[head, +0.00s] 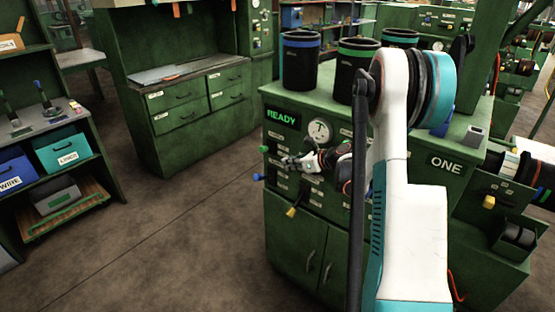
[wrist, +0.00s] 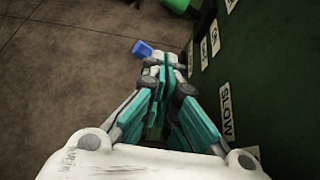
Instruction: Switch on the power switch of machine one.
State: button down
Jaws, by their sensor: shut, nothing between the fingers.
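Machine one (head: 285,215) is a green cabinet marked ONE at right, with a lit green READY sign (head: 281,119) and a round gauge (head: 319,131) on its front panel. A green knob (head: 265,149), a blue knob (head: 258,177) and a yellow knob (head: 291,212) stick out from the panel. My gripper (head: 288,161) is in front of the panel, between the green and blue knobs in the picture. In the wrist view my gripper (wrist: 165,65) is shut and empty, close to the blue knob (wrist: 143,48). I cannot tell whether they touch. I cannot make out which control is the power switch.
Three black bins with coloured rims, one of them green-rimmed (head: 355,70), stand on the machine. My arm hides part of the panel's right side. A SLOW label (wrist: 227,112) is beside my gripper in the wrist view. The floor (head: 170,235) to the left is clear.

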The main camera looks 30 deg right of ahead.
jog(key=shift+s+d+f, duration=0.1)
jog(key=shift+s+d, duration=0.15)
jog(key=shift+s, duration=0.45)
jog(key=shift+s+d, duration=0.3)
jog(key=shift+s, duration=0.4)
jog(key=shift+s+d+f, duration=0.1)
jog(key=shift+s+d, duration=0.15)
jog(key=shift+s, duration=0.45)
jog(key=shift+a+r, duration=0.1)
